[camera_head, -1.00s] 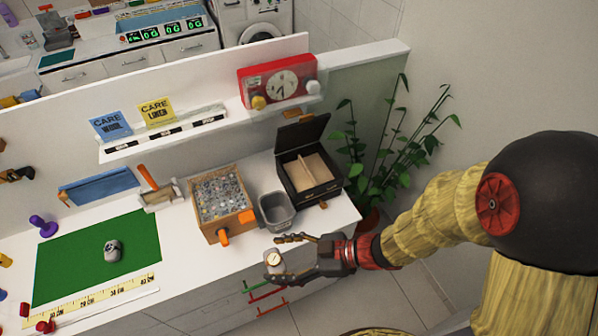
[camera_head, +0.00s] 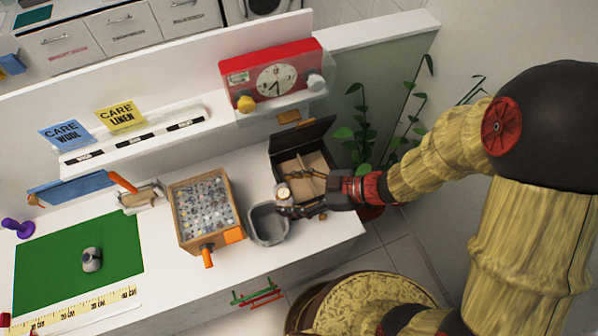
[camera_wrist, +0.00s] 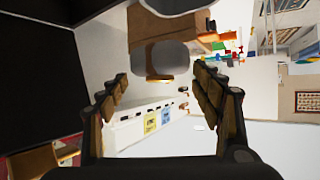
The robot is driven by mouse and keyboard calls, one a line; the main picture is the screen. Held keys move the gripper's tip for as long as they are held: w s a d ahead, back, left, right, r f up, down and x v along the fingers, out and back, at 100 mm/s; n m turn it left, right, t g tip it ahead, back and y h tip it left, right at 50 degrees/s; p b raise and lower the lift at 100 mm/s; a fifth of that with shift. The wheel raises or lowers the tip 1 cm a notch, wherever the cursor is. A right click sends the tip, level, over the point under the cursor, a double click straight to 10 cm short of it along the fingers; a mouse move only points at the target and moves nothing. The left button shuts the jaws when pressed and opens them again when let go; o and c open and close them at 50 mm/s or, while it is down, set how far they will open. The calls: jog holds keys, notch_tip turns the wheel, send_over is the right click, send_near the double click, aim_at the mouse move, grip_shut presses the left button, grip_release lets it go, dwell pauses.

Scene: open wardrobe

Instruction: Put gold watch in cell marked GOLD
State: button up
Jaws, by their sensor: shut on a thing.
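The gold watch (camera_head: 283,192) shows as a small round pale face with a gold rim at the tips of my gripper (camera_head: 297,192). My gripper is shut on it, above the gap between the grey bin and the dark box. The open dark box (camera_head: 283,160) has a tan interior with a divider. My gripper's fingers hide part of its front and inside. No GOLD marking is readable. In the wrist view, my two fingers stand left and right, with a grey rounded shape between them that I cannot identify for certain.
The grey bin (camera_head: 268,238) stands just left of the box. A wooden crate (camera_head: 178,212) of small clear pieces is further left. A red clock (camera_head: 300,58) sits on the ledge behind. A plant (camera_head: 362,120) stands at the right. A green mat (camera_head: 50,260) lies at left.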

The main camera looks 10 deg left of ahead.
jog(key=w+f, duration=0.2)
jog(key=w, duration=0.1)
jog(key=w+f+b, duration=0.1)
jog(key=w+f, duration=0.2)
jog(key=w, duration=0.1)
jog(key=w+f+b, duration=0.1)
jog(key=w+f, duration=0.2)
jog(key=shift+w+d, duration=0.3)
jog(key=shift+w+f, duration=0.25)
jog(key=shift+f, duration=0.2)
jog(key=shift+f+b, duration=0.6)
jog(key=shift+f, duration=0.85)
jog(key=shift+f, duration=0.1)
jog(key=o, duration=0.9)
